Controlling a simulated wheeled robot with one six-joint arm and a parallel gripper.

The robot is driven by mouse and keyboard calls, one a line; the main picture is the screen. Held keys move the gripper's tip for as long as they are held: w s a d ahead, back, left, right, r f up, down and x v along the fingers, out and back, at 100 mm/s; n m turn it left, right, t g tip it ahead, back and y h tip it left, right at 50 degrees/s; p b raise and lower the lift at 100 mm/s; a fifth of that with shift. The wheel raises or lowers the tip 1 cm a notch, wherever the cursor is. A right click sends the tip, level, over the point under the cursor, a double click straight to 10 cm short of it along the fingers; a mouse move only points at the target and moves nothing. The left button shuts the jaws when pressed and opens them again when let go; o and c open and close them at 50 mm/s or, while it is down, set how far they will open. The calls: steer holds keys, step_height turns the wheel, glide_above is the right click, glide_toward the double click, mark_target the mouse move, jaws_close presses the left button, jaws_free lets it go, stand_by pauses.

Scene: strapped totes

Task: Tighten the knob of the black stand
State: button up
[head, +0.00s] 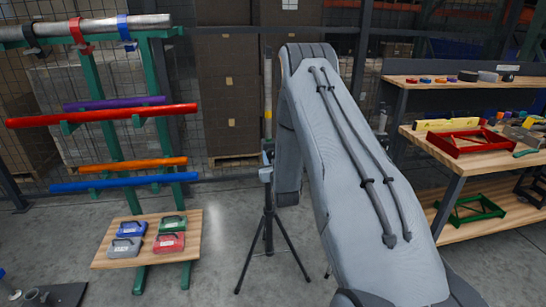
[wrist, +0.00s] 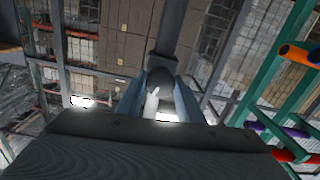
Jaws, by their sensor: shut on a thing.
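The black stand (head: 268,222) is a tripod with spread legs and a tall thin post, standing on the floor left of my arm. In the wrist view its dark post (wrist: 176,30) runs up from between my fingers. My gripper (wrist: 160,88) has its two blue-grey fingers closed on the dark, rounded knob (wrist: 160,76). A pale sliver shows just below the knob, between the fingers. In the head view my arm hides most of the gripper and I cannot make out the knob.
A wooden workbench (head: 450,185) with trays stands at right. Stacked boxes and wire mesh are behind. The floor between rack and stand is clear.

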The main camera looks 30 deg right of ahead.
steer(key=m+b, duration=0.1)
steer(key=m, duration=0.3)
steer(key=shift+d, duration=0.2)
steer(key=m+b, duration=0.1)
steer(key=m, duration=0.2)
steer(key=shift+m, duration=0.3)
steer(key=m+b, duration=0.1)
steer(key=m, duration=0.3)
steer(key=shift+s+f+m, duration=0.1)
steer(key=shift+m, duration=0.2)
steer(key=m, duration=0.3)
steer(key=shift+m+b, duration=0.3)
steer(key=shift+b, duration=0.1)
steer(key=m, duration=0.3)
steer(key=shift+f+m+b, duration=0.1)
steer(key=shift+m+b, duration=0.2)
steer(key=m, duration=0.3)
steer(key=shift+m, duration=0.3)
steer(key=m+b, duration=0.1)
steer(key=m, duration=0.2)
steer(key=shift+f+m, duration=0.1)
steer(key=shift+m, duration=0.2)
steer(key=shift+s+m, duration=0.1)
steer(key=shift+m, duration=1.8)
steer(key=shift+f, duration=0.1)
